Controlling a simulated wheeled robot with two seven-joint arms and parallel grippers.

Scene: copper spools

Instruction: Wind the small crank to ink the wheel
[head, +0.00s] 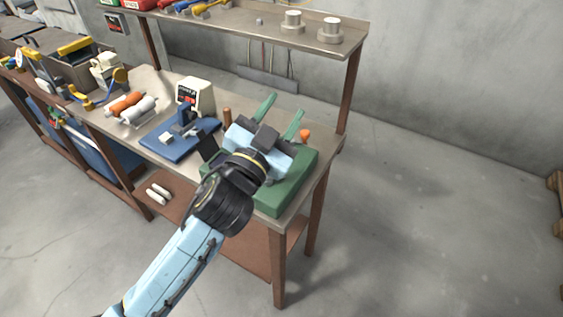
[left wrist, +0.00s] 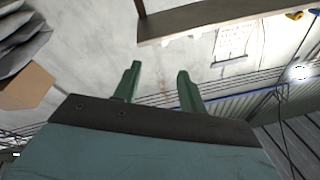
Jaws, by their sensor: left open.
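A green machine base (head: 292,188) sits on the right end of the workbench in the head view. My left arm and gripper cover most of the machine, so I cannot make out the inking wheel or the small crank clearly. An orange knob (head: 305,134) shows just right of my gripper, and a brown upright handle (head: 227,117) shows to its left. My left gripper (head: 286,104) is open, with its two green fingers apart and pointing up and away, above the machine. In the left wrist view the fingers (left wrist: 159,70) are empty. My right gripper is out of view.
A blue press-like device (head: 178,142) and a cream box with a display (head: 196,95) stand left of the machine. Orange and white rolls (head: 127,104) lie farther left. A raised shelf (head: 265,35) runs behind, above the bench.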

